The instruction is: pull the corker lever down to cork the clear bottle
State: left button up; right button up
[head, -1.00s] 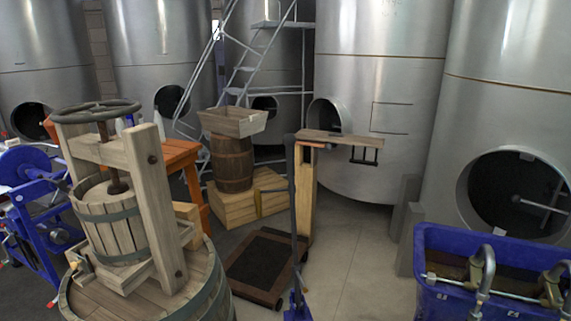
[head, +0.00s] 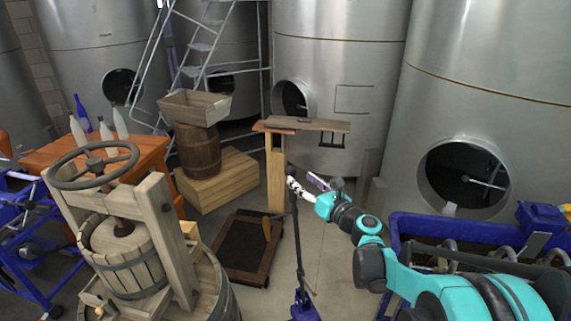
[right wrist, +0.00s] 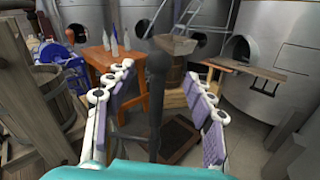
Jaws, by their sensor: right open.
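My right gripper (head: 307,186) reaches in from the right in the head view. It is open, with its fingers around the top of a dark upright lever (head: 297,235). In the right wrist view the lever's rounded knob (right wrist: 157,63) stands between the two open fingers, with no clear grip on it. The lever rises from a blue base (head: 303,306), apparently the corker, low in the head view. I cannot make out a clear bottle in it. Pale bottles (head: 120,123) and a blue bottle (head: 82,113) stand on an orange table (head: 150,152). My left gripper is not in view.
A wooden press (head: 122,250) stands on a barrel at the left. A wooden stand (head: 275,180) and a dark floor tray (head: 240,250) lie behind the lever. Steel tanks line the back.

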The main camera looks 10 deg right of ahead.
aim_at(294, 174)
jog(key=x, duration=0.7)
jog(key=shift+a, duration=0.1)
grip_shut()
